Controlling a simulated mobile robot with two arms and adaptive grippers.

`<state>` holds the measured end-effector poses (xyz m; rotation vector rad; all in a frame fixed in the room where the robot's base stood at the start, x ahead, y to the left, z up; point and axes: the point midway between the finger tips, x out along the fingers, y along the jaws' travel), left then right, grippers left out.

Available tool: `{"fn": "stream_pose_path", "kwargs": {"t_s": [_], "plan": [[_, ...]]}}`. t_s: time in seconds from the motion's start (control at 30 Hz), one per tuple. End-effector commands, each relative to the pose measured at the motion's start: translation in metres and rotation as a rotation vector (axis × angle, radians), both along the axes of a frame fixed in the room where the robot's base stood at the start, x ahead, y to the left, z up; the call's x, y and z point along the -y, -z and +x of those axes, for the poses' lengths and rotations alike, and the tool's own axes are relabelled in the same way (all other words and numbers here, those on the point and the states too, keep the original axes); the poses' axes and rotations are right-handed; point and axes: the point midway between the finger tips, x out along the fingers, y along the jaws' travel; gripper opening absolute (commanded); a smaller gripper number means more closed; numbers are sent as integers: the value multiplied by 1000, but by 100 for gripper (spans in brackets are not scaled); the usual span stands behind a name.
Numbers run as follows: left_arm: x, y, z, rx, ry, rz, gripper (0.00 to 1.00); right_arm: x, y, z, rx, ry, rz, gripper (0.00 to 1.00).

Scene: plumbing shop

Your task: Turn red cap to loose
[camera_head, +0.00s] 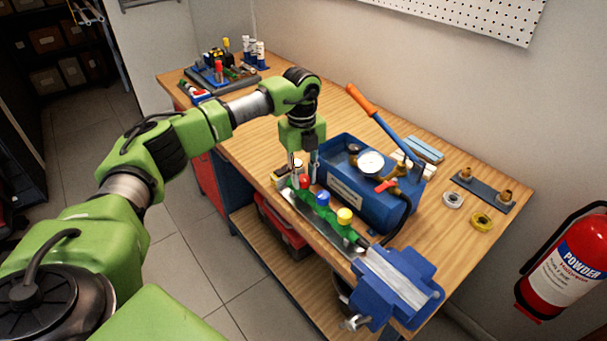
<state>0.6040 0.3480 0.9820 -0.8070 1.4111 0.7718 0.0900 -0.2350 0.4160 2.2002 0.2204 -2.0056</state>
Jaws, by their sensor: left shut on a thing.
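The red cap (304,181) is on the left end of a green manifold (334,223), which lies along the workbench's front edge. My right gripper is not in view.
A blue pressure test pump (345,191) with a gauge and orange-handled lever stands just behind the manifold. A blue vise (420,277) is at the bench's near right corner. Tools (217,73) stand at the far left. Bare wood (243,130) shows left of my gripper.

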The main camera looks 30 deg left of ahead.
Motion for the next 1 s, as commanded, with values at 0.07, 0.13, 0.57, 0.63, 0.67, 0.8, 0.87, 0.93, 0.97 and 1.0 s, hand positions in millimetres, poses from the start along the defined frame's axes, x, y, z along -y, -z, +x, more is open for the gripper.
{"fn": "stream_pose_path", "kwargs": {"t_s": [0.07, 0.13, 0.57, 0.63, 0.67, 0.8, 0.87, 0.93, 0.97, 1.0], "plan": [[-1, -2, 1, 3, -74, 2, 2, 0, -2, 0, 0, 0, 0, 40], [-1, -2, 1, 3, -141, 2, 2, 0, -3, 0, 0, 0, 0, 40], [0, -2, 2, 4, -549, 1, 2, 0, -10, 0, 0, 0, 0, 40], [0, -2, 2, 3, -615, 1, 2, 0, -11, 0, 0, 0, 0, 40], [0, -2, 2, 3, -642, 1, 2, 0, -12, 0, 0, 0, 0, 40], [0, -2, 2, 5, -764, 1, 2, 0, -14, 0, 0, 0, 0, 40], [0, -2, 2, 4, -812, 0, 2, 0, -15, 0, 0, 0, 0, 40], [0, -2, 2, 4, -863, 0, 2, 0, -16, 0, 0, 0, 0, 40], [0, -2, 2, 4, -883, 1, 2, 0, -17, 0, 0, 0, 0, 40], [0, -2, 2, 4, -909, 1, 2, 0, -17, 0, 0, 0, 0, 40]]}}
